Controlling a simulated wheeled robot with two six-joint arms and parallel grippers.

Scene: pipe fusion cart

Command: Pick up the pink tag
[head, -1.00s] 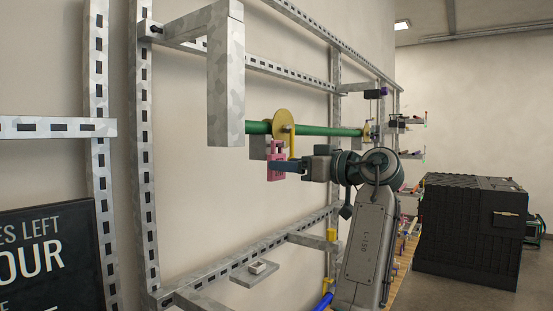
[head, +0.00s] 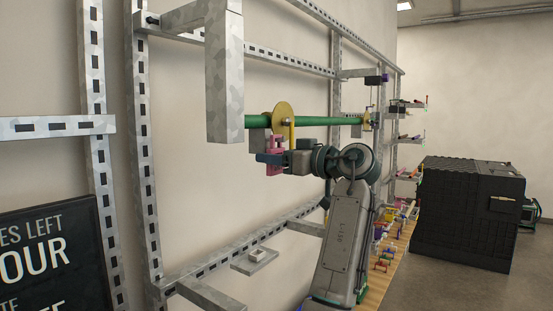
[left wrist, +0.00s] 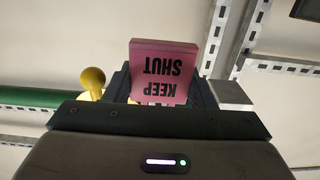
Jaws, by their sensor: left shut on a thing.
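The pink tag (head: 274,170) is upright below the green pipe (head: 258,122), close to a yellow disc (head: 283,115) and its yellow lever (head: 291,133). My left gripper (head: 270,158) is shut on the tag, with a dark finger across its front. In the left wrist view the tag (left wrist: 163,68) stands between the fingers, and its words "KEEP SHUT" read upside down. The yellow lever's rounded end (left wrist: 92,79) is just left of the tag there. Whether the tag still hangs on anything is hidden. My right gripper is not in view.
A grey metal bracket (head: 225,80) hangs left of the tag, in front of the slotted wall frame (head: 145,170). A small shelf (head: 255,262) sits below. Black crates (head: 465,225) stand at the right, beside open floor.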

